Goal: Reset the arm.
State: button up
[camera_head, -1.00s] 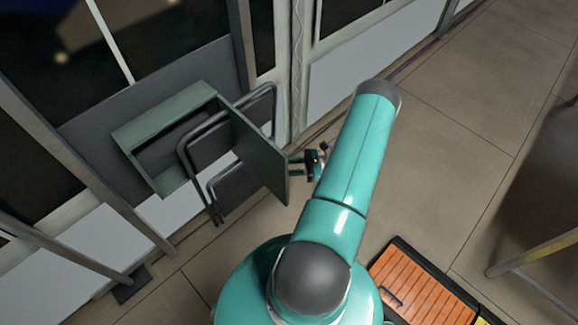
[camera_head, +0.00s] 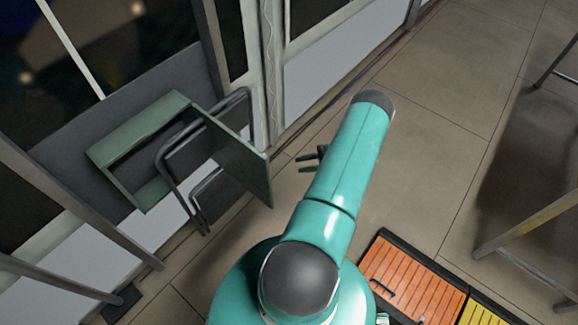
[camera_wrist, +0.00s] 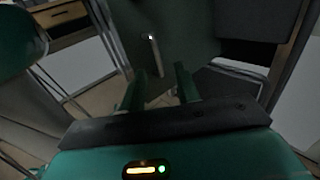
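My gripper (camera_head: 302,163) shows partly behind my teal arm, to the right of the green cabinet's open door (camera_head: 240,160). A gap of floor lies between the fingertips and the door's edge. In the wrist view my gripper (camera_wrist: 160,85) has its two fingers spread with nothing between them. The door (camera_wrist: 180,45) with its pale bar handle (camera_wrist: 153,55) stands ahead of the fingers. My arm is stretched out up and to the right in the head view.
The green wall cabinet (camera_head: 125,165) is open at the left, with dark folded chairs (camera_head: 205,150) by it. An orange slatted crate lid (camera_head: 405,280) lies at the lower right beside a yellow one (camera_head: 485,312). A table leg (camera_head: 525,225) stands right. Floor between is clear.

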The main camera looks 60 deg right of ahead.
jog(key=shift+v, duration=0.9)
jog(key=w+a+r+n+g, duration=0.4)
jog(key=w+r+n+g, duration=0.25)
jog(key=w+r, duration=0.5)
jog(key=w+a+r+n+g+h, duration=0.2)
jog(key=a+r+n+g, duration=0.1)
jog(key=a+r, duration=0.4)
jog(key=w+a+r+n+g+h, duration=0.25)
jog(key=a+r, duration=0.35)
jog(key=r, duration=0.3)
jog(key=s+a+r+n+t+h, duration=0.2)
jog(key=s+a+r+n+h, duration=0.2)
jog(key=a+r+n, duration=0.3)
jog(key=s+a+r+n+t+h, duration=0.2)
jog(key=a+r+n, duration=0.6)
jog(key=a, duration=0.9)
jog(key=s+r+h, duration=0.1)
jog(key=s+h, duration=0.1)
jog(key=s, duration=0.1)
jog(key=shift+s+a+t, duration=0.2)
jog(key=shift+s+t, duration=0.05)
jog(key=shift+t, duration=0.15)
jog(key=shift+r, duration=0.1)
